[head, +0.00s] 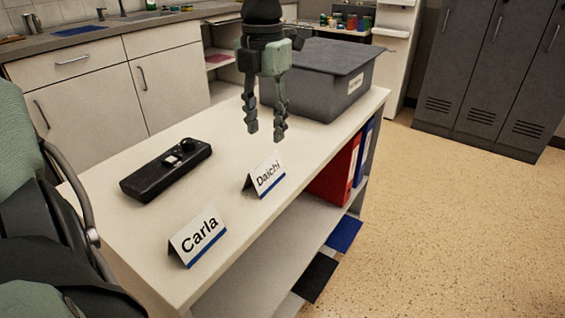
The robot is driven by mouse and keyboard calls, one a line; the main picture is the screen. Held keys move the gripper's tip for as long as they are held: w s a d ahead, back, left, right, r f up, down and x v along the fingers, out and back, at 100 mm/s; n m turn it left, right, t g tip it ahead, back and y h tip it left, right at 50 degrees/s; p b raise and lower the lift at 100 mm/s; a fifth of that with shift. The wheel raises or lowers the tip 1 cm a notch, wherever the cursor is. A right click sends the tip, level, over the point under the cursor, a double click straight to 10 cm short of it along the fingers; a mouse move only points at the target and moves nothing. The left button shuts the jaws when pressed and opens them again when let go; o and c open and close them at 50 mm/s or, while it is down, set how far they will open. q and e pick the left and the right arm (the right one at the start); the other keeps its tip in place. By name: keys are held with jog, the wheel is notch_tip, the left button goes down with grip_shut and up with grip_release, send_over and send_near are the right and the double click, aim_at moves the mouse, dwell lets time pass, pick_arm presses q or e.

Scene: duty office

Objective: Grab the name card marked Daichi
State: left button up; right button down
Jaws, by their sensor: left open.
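The name card marked Daichi (265,176) is a white folded tent card with a blue stripe along its bottom. It stands upright on the white shelf unit's top (150,225), near its right edge. My left gripper (265,134) is open and empty, pointing down above and slightly behind the card, apart from it. A similar card marked Carla (199,238) stands nearer the front, to the left of the Daichi card. My right gripper does not show.
A black device (166,171) lies on the top, left of the Daichi card. A lidded grey bin (318,90) stands at the far end, behind my left gripper. Red (332,176) and blue binders stand on the shelf below. Grey lockers (490,75) stand at the back right.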

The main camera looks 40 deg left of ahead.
aim_at(263, 161)
pick_arm(q)
jog(key=shift+s+f, duration=0.15)
jog(key=shift+f, duration=0.35)
jog(key=f, duration=0.5)
jog(key=shift+s+f+p, duration=0.25)
jog(key=shift+s+p, duration=0.15)
jog(key=shift+f, duration=0.45)
jog(key=shift+w, duration=0.1)
jog(key=c, duration=0.9)
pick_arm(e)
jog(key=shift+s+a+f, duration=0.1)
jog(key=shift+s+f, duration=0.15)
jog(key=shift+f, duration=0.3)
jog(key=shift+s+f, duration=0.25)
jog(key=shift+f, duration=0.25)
